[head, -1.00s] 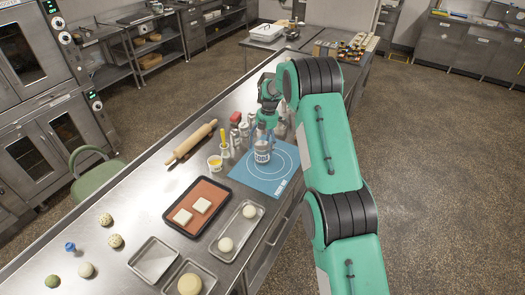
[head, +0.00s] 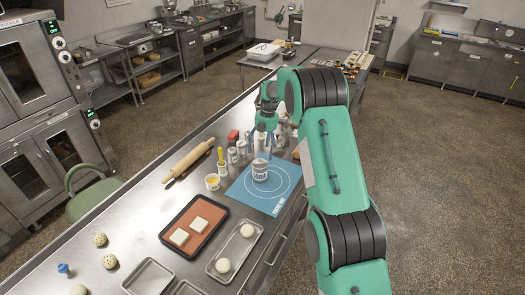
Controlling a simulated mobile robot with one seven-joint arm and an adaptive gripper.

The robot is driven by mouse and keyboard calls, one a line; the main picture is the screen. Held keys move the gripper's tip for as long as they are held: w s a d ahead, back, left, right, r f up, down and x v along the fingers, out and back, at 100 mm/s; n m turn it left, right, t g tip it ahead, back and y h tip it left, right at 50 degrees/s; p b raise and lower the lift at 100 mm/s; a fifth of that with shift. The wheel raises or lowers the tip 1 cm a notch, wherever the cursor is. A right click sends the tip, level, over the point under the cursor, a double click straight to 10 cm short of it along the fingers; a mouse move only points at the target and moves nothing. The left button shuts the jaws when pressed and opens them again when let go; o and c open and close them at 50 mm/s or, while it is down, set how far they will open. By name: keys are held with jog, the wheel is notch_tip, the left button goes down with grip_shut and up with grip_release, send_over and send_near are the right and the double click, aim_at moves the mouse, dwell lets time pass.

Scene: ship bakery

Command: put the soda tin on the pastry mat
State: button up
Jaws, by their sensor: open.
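The soda tin (head: 260,171), a white can with dark lettering, stands upright on the blue pastry mat (head: 237,189), inside the printed circles. My gripper (head: 269,143) is above and slightly behind the tin in the head view. Its fingers are small and partly hard to make out, but they are open and appear apart from the tin. My arm reaches in from the right side of the picture.
Several small jars and bottles (head: 233,155) stand close behind the mat. A dark-rimmed tray (head: 168,237) with pale squares and a dough tray (head: 212,270) are in front.

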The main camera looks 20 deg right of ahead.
jog(key=shift+r, duration=0.15)
jog(key=shift+r, duration=0.3)
jog(key=s+a+r+m+t+h, duration=0.15)
jog(key=s+r+m, duration=0.45)
jog(key=s+r, duration=0.8)
jog(key=s+a+r+m+t+y, duration=0.1)
jog(key=s+a+r+m+t, duration=0.3)
jog(key=s+r, duration=1)
jog(key=s+r+m, duration=0.3)
jog(key=s, duration=0.5)
jog(key=s+r+m, duration=0.3)
jog(key=s+m, duration=0.1)
jog(key=s, duration=0.3)
jog(key=s+f+m, duration=0.2)
jog(key=s, duration=0.6)
jog(key=s+f+m+h, duration=0.1)
jog(key=s+f+m, duration=0.1)
jog(key=s, duration=0.6)
jog(key=shift+a+f+m+t, duration=0.2)
jog(key=shift+a+m+t, duration=0.2)
jog(key=shift+m, duration=0.3)
jog(key=shift+f, duration=0.1)
